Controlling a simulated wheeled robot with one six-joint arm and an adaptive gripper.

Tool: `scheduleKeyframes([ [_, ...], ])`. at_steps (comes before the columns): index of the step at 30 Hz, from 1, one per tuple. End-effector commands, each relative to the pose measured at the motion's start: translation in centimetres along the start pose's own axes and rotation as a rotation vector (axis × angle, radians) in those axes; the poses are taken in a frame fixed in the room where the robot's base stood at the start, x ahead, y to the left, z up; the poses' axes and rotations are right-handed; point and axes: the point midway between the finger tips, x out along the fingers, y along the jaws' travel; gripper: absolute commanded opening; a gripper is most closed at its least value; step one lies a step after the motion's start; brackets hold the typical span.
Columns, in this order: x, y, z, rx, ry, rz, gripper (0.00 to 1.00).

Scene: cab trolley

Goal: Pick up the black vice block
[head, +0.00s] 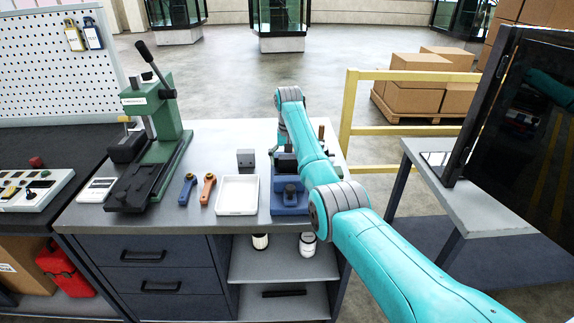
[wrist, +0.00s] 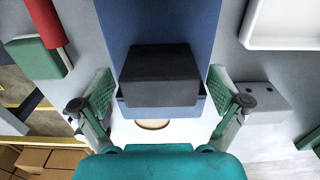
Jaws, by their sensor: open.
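The black vice block (wrist: 160,75) is a dark, roughly rectangular block in the middle of the wrist view, on the blue vice (wrist: 158,25). My gripper (wrist: 161,88) is open, with one green-padded finger on each side of the block. Gaps show between the pads and the block, so it is not held. In the head view the blue vice (head: 290,208) stands at the right part of the grey bench, partly behind my arm. My arm hides most of the gripper and the block there.
A white tray (head: 237,196) and a grey block (head: 246,159) stand left of the vice. A red-and-green item (wrist: 45,30) is at the wrist view's left. A yellow rail (head: 400,130) stands behind.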

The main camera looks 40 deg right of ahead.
Motion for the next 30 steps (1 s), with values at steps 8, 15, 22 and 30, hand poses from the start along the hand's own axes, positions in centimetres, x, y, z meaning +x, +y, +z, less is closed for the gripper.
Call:
scheduleKeyframes([
  [8, -0.1, 0.0, 0.0, 0.0, 0.0, 0.0, 0.55],
  [15, -0.1, 0.0, 0.0, 0.0, 0.001, 0.0, 0.13],
  [22, -0.6, 0.0, -0.1, 0.0, 0.002, 0.0, 0.13],
  [30, -5.0, 0.0, -0.1, 0.0, 0.004, -0.001, 0.13],
])
